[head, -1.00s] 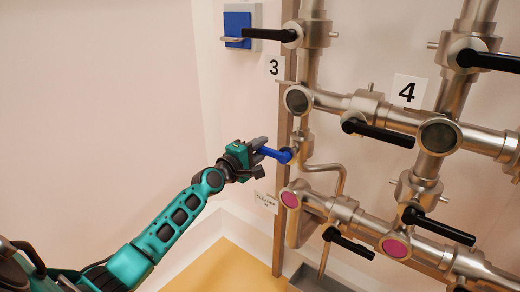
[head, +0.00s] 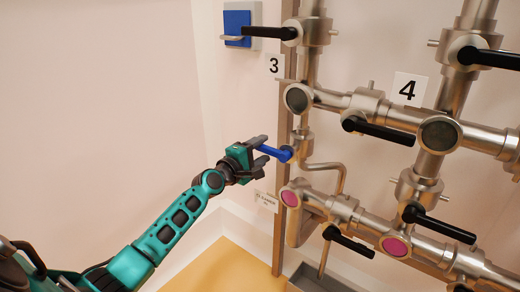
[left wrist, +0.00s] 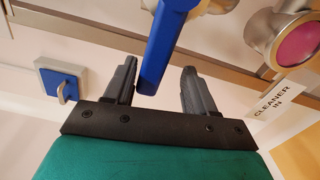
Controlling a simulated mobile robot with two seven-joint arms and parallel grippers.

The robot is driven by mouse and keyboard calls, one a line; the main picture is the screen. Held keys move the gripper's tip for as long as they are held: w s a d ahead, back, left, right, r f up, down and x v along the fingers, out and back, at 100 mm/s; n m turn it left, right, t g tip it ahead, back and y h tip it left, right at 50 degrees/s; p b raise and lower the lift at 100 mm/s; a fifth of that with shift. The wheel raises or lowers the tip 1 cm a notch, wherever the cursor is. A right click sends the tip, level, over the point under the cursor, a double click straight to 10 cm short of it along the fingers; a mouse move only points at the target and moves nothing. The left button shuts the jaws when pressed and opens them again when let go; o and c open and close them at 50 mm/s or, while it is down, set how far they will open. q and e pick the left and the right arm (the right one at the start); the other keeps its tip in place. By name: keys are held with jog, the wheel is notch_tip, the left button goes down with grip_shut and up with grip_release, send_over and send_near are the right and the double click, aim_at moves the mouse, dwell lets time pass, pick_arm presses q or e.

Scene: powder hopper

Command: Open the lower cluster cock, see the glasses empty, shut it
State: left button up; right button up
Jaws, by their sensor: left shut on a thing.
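The cock with the blue lever (head: 274,152) sits on the left upright pipe, between the upper and lower rows. Its lever points left and slightly up. My left gripper (head: 259,152) is at the lever's free end, with a finger on either side. The left wrist view shows the blue lever (left wrist: 160,45) between the fingers (left wrist: 158,92); contact on both sides is hard to make out. Two lower sight glasses, left (head: 290,198) and right (head: 397,247), are pink. Two upper glasses, left (head: 297,99) and right (head: 439,135), are grey. My right gripper is not in view.
A blue switch (head: 238,24) is on the wall at top. A "CLEANER IN" label (left wrist: 281,100) is near the lever. The left wall side is clear.

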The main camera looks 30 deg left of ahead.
pick_arm(q)
jog(key=shift+s+f, duration=0.1)
jog(key=shift+f, duration=0.15)
jog(key=shift+s, duration=0.25)
jog(key=s+a+p, duration=0.1)
jog(key=s, duration=1.1)
jog(key=shift+r, duration=0.25)
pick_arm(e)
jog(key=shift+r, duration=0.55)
pick_arm(q)
jog(key=s+d+f+m+g+p, duration=0.3)
jog(key=s+d+f+m+p, duration=0.2)
jog(key=s+d+m, duration=0.4)
jog(key=s+d+f+m+g+p, duration=0.4)
jog(key=s+d+f+m, duration=0.3)
jog(key=d+m, duration=0.5)
jog(key=shift+s+d+f+h+p, duration=0.25)
jog(key=shift+s+f+p, duration=0.2)
jog(key=shift+s, duration=0.5)
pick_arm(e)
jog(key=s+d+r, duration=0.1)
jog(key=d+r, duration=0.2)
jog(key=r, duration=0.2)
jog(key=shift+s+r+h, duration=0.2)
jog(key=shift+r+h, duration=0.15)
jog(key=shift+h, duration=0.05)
